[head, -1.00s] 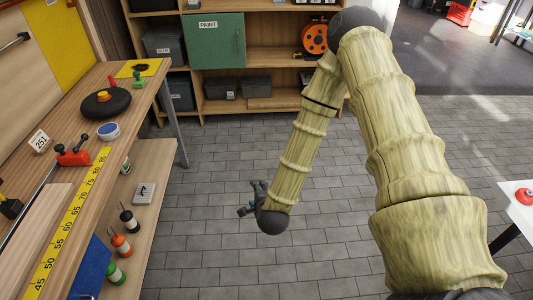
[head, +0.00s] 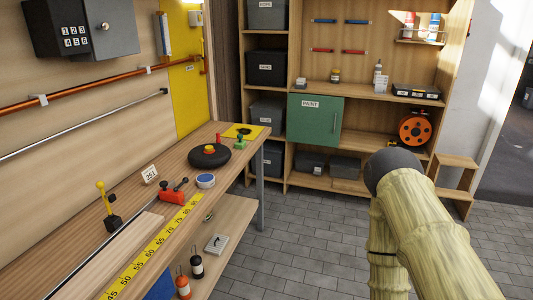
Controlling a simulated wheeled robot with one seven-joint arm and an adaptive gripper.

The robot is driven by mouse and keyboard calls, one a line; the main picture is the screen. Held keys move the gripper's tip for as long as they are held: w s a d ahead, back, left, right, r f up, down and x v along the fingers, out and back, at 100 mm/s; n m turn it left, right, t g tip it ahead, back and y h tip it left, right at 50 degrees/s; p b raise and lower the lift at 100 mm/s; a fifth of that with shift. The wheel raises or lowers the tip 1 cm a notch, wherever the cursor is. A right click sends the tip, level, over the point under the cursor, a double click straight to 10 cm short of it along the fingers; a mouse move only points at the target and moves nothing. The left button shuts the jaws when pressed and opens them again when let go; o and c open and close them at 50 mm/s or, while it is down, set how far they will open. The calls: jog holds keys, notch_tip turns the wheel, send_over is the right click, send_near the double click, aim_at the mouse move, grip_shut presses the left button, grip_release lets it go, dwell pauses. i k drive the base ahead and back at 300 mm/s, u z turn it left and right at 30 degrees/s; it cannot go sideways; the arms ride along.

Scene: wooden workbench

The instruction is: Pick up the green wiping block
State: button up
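A small green block with a knob-like top (head: 240,142) stands near the far end of the wooden workbench (head: 185,160), at the front edge of a yellow patch. It looks like the green wiping block, but it is small in the picture. My gripper is out of view. Only my arm shows at the lower right, over the floor and well apart from the bench, and it runs off the bottom edge.
A black disc with a red and yellow top (head: 209,155), a round blue-and-white tin (head: 205,181) and a red clamp-like tool (head: 173,195) are nearer on the bench. A yellow ruler (head: 160,245) runs along its front. Shelves with a green cabinet (head: 315,119) stand behind. Grey floor lies clear between.

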aim_at(241, 144)
jog(key=z, duration=0.8)
jog(key=k, duration=1.1)
jog(key=z, duration=0.9)
jog(key=i, duration=0.7)
jog(key=u, duration=0.5)
jog(key=i, duration=1.65)
jog(key=u, duration=1.6)
jog(key=i, duration=0.75)
jog(key=u, duration=0.95)
